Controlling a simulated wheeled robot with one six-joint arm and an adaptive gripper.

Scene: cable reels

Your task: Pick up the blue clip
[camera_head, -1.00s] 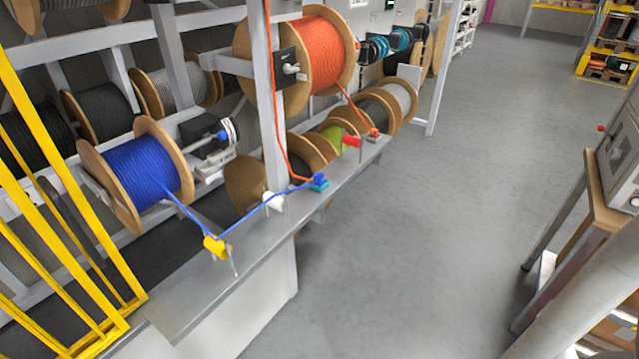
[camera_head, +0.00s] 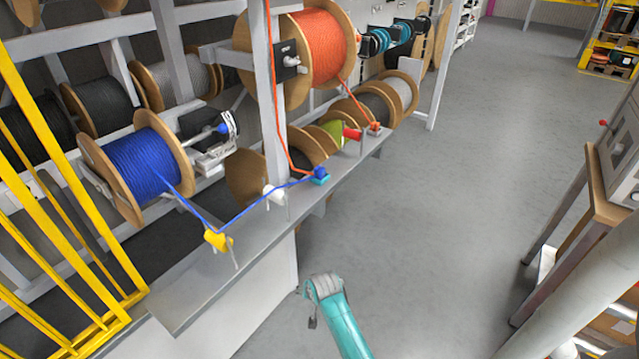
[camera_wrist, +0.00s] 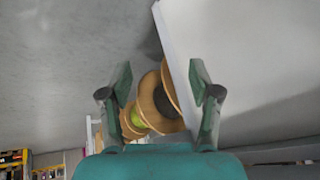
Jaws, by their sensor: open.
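The small blue clip (camera_head: 320,173) sits on a teal block at the outer edge of the grey metal bench (camera_head: 190,295) in the head view. Blue cable runs from it to the yellow clip, and orange cable comes down close beside it. My gripper (camera_wrist: 161,80) is open in the wrist view, with its two green fingers apart and nothing between them. The blue clip cannot be made out in the wrist view. In the head view my teal arm is in front of the bench, below and apart from the blue clip.
A yellow clip (camera_head: 218,240), a white clip (camera_head: 274,194) and a red clip (camera_head: 352,133) stand along the bench. The blue reel (camera_head: 138,165) and orange reel (camera_head: 318,50) hang on the rack behind. A grey post (camera_head: 268,90) rises near the clips.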

